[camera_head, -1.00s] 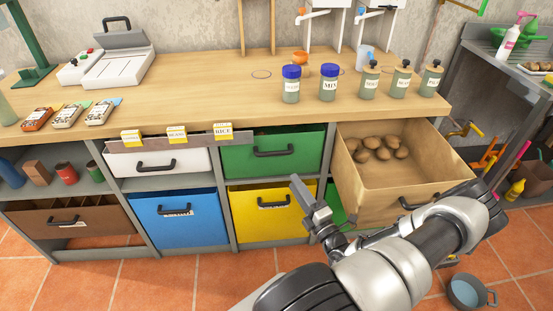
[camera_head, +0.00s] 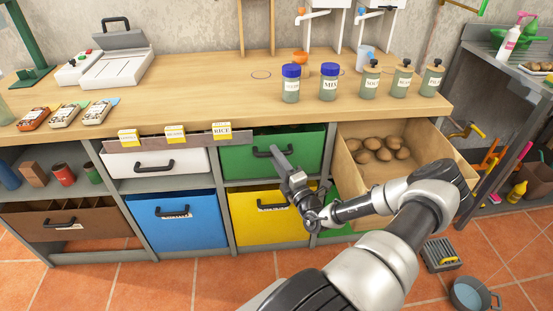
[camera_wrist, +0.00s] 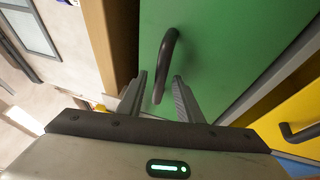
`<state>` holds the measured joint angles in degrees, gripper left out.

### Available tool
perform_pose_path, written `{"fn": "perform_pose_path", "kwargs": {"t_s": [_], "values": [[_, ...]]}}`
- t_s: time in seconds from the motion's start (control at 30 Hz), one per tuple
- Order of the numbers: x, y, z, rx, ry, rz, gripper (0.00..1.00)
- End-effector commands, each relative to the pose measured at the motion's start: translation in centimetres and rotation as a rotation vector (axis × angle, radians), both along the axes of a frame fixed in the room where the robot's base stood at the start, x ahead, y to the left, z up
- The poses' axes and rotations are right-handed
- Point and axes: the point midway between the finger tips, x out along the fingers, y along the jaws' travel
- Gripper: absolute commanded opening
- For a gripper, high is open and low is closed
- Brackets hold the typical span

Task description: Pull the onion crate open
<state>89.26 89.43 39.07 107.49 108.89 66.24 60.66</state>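The green crate (camera_head: 300,143) sits shut in the upper row under the bench, and no onion label is readable on it. Its dark bar handle (camera_head: 262,153) is partly hidden by my gripper (camera_head: 279,160). In the wrist view the green front (camera_wrist: 235,45) fills the middle, and the handle (camera_wrist: 170,45) reaches between my two open fingers (camera_wrist: 158,97). Neither finger clearly presses on it. To the right, a wooden crate (camera_head: 438,150) stands pulled out, with several brown round vegetables (camera_head: 380,149) inside; my arm covers its front.
A white crate (camera_head: 190,161) is left of the green one. Blue (camera_head: 175,228), yellow (camera_head: 255,228) and brown (camera_head: 75,222) crates sit below. Labelled jars (camera_head: 328,85) stand on the bench (camera_head: 210,85). A grey crate (camera_head: 440,255) and a pot (camera_head: 470,294) are on the floor.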

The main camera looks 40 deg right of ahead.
Motion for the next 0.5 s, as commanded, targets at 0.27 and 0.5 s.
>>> {"fn": "perform_pose_path", "kwargs": {"t_s": [0.27, 0.5], "values": [[-0.04, 0.00, -0.02, 0.000, 0.000, 0.000, 0.00], [-0.13, 0.04, 0.01, 0.000, 0.000, 0.000, 0.00]]}}
